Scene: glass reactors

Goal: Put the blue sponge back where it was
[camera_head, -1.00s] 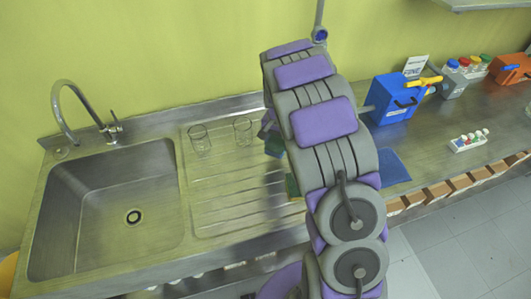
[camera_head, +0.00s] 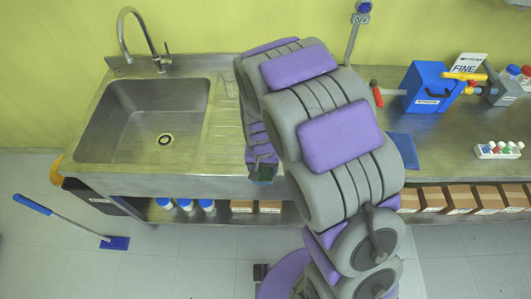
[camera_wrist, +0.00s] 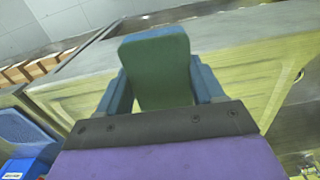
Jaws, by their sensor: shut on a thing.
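The blue sponge (camera_wrist: 155,65) looks blue-green in the wrist view. It stands up between the two fingers of my gripper (camera_wrist: 160,95), which is shut on it. In the head view my gripper (camera_head: 262,165) is near the front edge of the draining side of the steel counter (camera_head: 215,150), right of the sink (camera_head: 150,120). A dark green patch (camera_head: 265,174) shows at its tip, probably the sponge. My arm hides much of the draining board.
A blue container (camera_head: 428,88), a blue mat (camera_head: 403,150) and a white rack (camera_head: 498,150) are on the counter at right. Boxes (camera_head: 460,198) and blue-lidded jars (camera_head: 185,204) are on the shelf below. A long-handled blue tool (camera_head: 115,242) is on the floor at left.

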